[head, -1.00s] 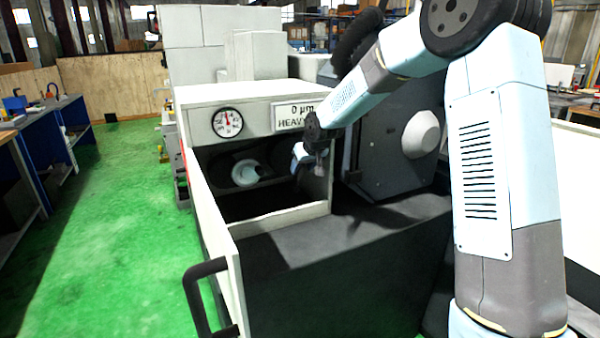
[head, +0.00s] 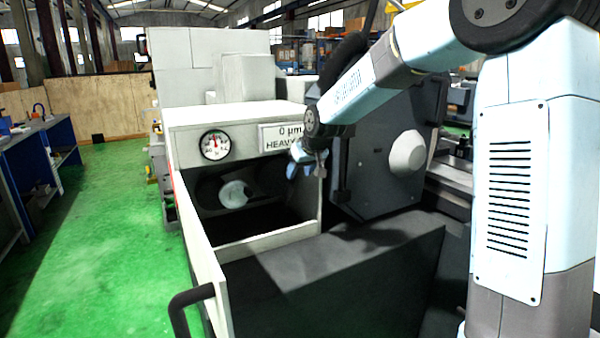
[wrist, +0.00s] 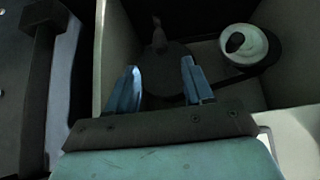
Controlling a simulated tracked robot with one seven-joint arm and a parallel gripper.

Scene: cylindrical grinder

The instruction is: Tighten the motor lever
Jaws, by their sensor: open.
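My gripper (head: 307,174) hangs at the upper right of the open compartment of the white machine housing (head: 272,240), just right of the "HEAVY" sign. In the wrist view its two blue fingers (wrist: 160,76) are spread apart with nothing between them. Beyond the fingertips, a small grey upright piece (wrist: 159,36), possibly the motor lever, stands by a dark round part (wrist: 165,68). I cannot tell its exact shape. A pale pulley (wrist: 243,43) with a dark centre lies to its right; a pale pulley also shows in the head view (head: 236,193).
The compartment's pale wall (wrist: 118,40) rises close left of the fingers. A dark grey block with a pale round knob (head: 407,153) stands right of my gripper. A dial gauge (head: 215,145) is above the compartment. Green floor (head: 115,230) is clear at left.

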